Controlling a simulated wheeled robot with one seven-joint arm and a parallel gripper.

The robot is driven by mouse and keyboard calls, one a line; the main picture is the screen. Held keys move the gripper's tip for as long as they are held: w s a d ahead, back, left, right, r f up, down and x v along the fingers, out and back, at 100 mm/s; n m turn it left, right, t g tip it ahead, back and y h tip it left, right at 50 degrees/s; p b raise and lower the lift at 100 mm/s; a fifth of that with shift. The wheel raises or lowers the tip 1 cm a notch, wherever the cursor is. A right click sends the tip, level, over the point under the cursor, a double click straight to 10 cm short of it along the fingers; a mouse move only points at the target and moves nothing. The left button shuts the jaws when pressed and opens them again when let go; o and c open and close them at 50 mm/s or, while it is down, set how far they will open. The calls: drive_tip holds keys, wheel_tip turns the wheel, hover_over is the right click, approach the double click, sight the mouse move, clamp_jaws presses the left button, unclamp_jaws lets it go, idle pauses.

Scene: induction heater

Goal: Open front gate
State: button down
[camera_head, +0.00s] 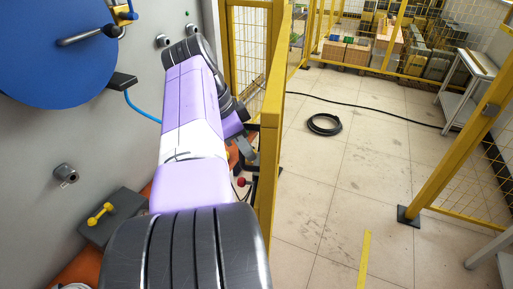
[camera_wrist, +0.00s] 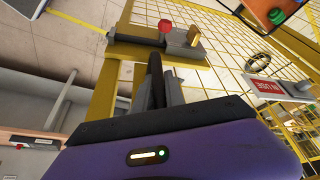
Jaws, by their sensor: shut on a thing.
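The front gate shows as a yellow frame (camera_head: 270,130) seen nearly edge-on, just right of my arm. In the wrist view its yellow post (camera_wrist: 104,95) and mesh stand beyond the fingers. A latch bar (camera_wrist: 140,46) with a red knob (camera_wrist: 166,28) crosses the post; the red knob also shows in the head view (camera_head: 240,182). My gripper (camera_wrist: 161,88) is shut on a dark upright piece that looks like the gate's handle (camera_wrist: 155,68), just below the latch bar. In the head view my gripper (camera_head: 245,150) is at the frame's near side, and its grip is partly hidden.
A grey machine wall with a blue disc (camera_head: 55,45) stands left of my arm. Right of the gate the tiled floor (camera_head: 335,180) is mostly clear, with a black cable coil (camera_head: 324,124). A yellow fence post (camera_head: 455,140) and a white side table (camera_head: 468,85) stand farther right.

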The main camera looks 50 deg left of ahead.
drive_tip(key=shift+s+f, duration=0.2)
drive_tip(key=shift+s, duration=0.2)
drive_tip(key=c, duration=1.4)
unclamp_jaws()
drive_tip(key=shift+r, duration=0.1)
drive_tip(key=shift+w+r, duration=0.1)
drive_tip(key=shift+p+v, duration=0.75)
drive_tip(key=shift+v, duration=0.1)
drive_tip(key=p+v, duration=0.4)
drive_tip(key=v, duration=0.2)
